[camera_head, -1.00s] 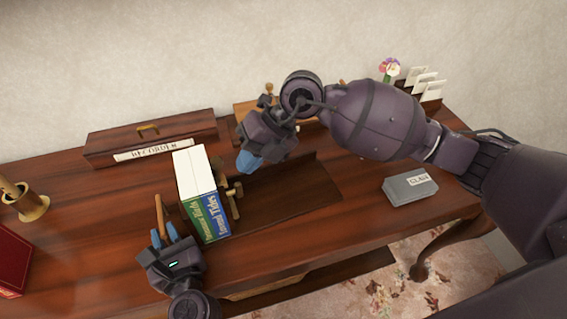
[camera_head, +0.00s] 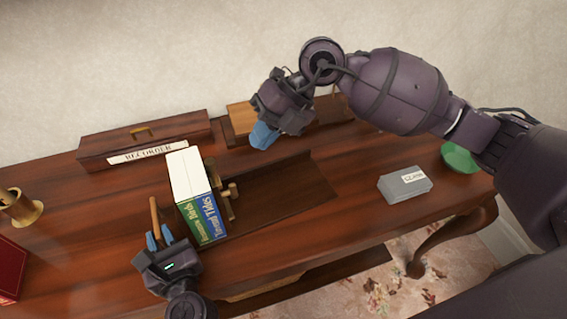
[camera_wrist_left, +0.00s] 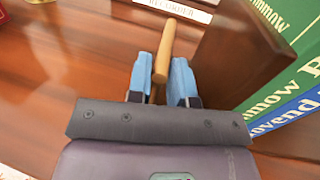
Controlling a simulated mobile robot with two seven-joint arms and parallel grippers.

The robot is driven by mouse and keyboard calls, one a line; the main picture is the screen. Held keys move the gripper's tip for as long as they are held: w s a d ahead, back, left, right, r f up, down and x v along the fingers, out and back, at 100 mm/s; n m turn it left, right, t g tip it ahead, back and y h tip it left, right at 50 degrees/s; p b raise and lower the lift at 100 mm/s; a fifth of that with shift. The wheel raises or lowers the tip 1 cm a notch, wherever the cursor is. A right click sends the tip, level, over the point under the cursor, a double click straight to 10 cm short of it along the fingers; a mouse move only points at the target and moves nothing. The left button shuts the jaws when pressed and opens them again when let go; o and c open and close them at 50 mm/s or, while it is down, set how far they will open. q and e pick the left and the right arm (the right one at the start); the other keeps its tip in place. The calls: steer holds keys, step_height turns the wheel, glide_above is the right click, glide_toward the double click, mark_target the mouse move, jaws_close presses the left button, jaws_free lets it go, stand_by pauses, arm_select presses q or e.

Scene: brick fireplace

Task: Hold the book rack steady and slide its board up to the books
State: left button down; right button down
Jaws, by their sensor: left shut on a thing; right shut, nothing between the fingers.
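The dark wooden book rack (camera_head: 295,190) lies on the desk. Two thick books, one green (camera_head: 198,220) and one blue (camera_head: 212,213), stand together at its left end. The sliding board (camera_head: 222,178), with light wooden pegs, stands just right of the books; it looks close against them, though a small gap cannot be ruled out. My left gripper (camera_head: 159,236) is shut on an upright wooden rod (camera_head: 155,214) at the left end. In the left wrist view the rod (camera_wrist_left: 163,55) is between the blue fingers, beside the rack's end panel (camera_wrist_left: 240,50). My right gripper (camera_head: 263,136) is shut and empty above the rack's back edge.
A box labelled RECORDER (camera_head: 150,140) stands behind left. A brass cup (camera_head: 20,206) and a red book (camera_head: 10,268) are at the left. A grey box (camera_head: 405,184) and a green dish (camera_head: 460,157) are at the right. The rack's right part is empty.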

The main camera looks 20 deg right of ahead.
arm_select(q)
steer(key=shift+a, duration=0.1)
arm_select(e)
steer(key=shift+v, duration=1.05)
arm_select(q)
steer(key=c, duration=0.9)
jaws_free()
steer(key=shift+c, duration=0.2)
steer(key=shift+s, duration=0.15)
